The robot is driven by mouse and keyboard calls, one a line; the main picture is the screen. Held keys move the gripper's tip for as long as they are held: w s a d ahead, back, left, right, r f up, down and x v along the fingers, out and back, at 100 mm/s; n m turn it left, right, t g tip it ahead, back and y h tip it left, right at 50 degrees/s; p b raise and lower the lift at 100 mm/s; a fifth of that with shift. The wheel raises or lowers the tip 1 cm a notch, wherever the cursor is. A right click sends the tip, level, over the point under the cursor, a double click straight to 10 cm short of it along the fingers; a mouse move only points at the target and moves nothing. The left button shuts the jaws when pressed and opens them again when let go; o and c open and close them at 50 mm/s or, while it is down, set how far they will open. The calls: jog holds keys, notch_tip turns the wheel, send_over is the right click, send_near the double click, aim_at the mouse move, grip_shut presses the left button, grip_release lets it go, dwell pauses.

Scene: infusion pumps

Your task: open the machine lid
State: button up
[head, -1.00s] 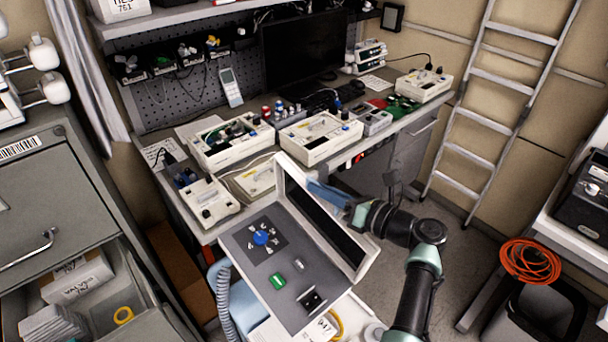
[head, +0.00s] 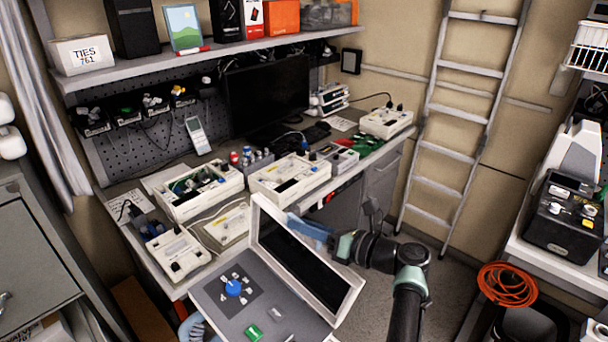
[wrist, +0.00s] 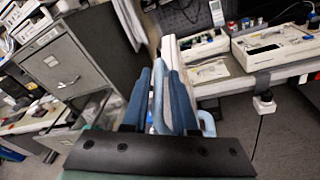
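The machine (head: 222,312) has a grey top panel with a blue knob and a green button. Its lid (head: 349,297), a white frame around a dark panel, stands raised and tilted along the panel's right side. My gripper (head: 310,229), with blue fingers, is at the lid's back, near its upper edge; the lid partly hides the fingertips.
A workbench with a white device (head: 290,178) and other instruments stands behind the machine. A grey cabinet (head: 35,245) is at left. A ladder (head: 450,130) leans on the back wall. An orange cable coil (head: 507,287) lies at right. Some floor is free behind my arm.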

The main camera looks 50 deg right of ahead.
jog(key=s+d+r+b, duration=0.1)
jog(key=s+b, duration=0.1)
jog(key=s, duration=1)
jog(key=shift+s+d+r, duration=0.25)
jog(key=shift+s+d, duration=0.1)
